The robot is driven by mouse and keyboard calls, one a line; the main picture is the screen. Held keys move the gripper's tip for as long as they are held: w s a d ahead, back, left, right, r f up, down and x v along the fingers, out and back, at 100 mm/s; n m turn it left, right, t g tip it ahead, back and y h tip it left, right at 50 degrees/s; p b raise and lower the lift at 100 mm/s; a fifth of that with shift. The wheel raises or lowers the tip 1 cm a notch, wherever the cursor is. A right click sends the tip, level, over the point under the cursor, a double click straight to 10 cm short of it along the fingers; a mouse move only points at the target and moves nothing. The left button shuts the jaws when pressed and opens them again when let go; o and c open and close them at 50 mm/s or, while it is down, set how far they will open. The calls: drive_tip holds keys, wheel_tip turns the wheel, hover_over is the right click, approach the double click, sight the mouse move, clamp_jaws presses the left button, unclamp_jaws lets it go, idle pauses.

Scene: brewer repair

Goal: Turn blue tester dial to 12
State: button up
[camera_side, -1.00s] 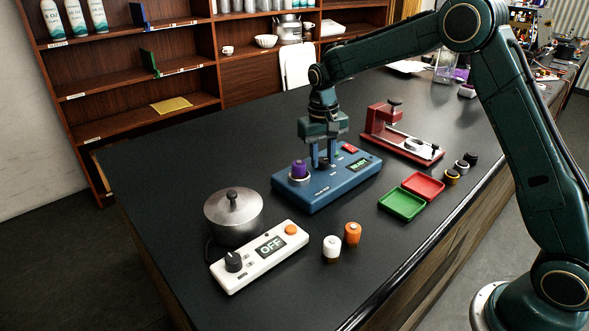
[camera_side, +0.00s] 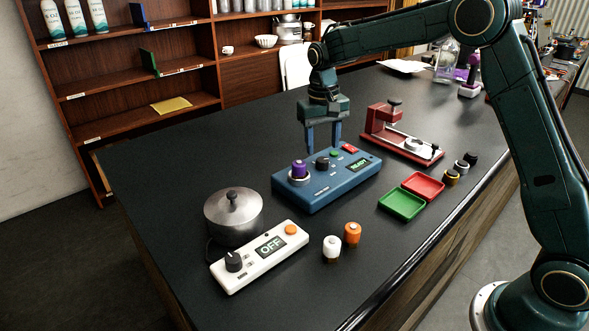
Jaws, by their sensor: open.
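The blue tester (camera_side: 325,190) stands on the black table. Its black dial (camera_side: 322,163) is on the top face, between a purple cylinder (camera_side: 299,169) in a socket on the left and a small screen (camera_side: 359,165) on the right. The screen seems to read READY. The dial's setting is too small to read. My gripper (camera_side: 323,151) points down with its two fingers apart and nothing between them. It is over or just behind the dial; the exact gap cannot be told from this view. A green button and a red button (camera_side: 350,149) sit at the tester's back.
A white device (camera_side: 262,264) reading OFF and a metal pot (camera_side: 234,215) stand at the front left. White and orange cylinders (camera_side: 352,233), green (camera_side: 402,203) and red trays, and a red press (camera_side: 400,138) surround the tester. Bare table lies to the left.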

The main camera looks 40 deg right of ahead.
sight(323, 162)
wheel_tip(323, 162, up, 10)
drive_tip(key=shift+a+f, duration=0.15)
drive_tip(key=shift+a, duration=0.05)
idle(0.5)
drive_tip(key=s+a+r+n+t, duration=0.1)
drive_tip(key=s+r+t, duration=0.15)
drive_tip(key=s, duration=0.65)
drive_tip(key=s+r+n+t, duration=0.1)
drive_tip(key=s+r, duration=0.3)
drive_tip(key=s, duration=0.5)
drive_tip(key=s+a+f+n+t, duration=0.1)
drive_tip(key=s+f, duration=0.2)
drive_tip(key=s, duration=0.4)
drive_tip(key=s+f+n+t, duration=0.1)
drive_tip(key=s+f, duration=0.2)
drive_tip(key=s, duration=0.5)
drive_tip(key=shift+s+a+y, duration=0.3)
drive_tip(key=shift+a, duration=0.1)
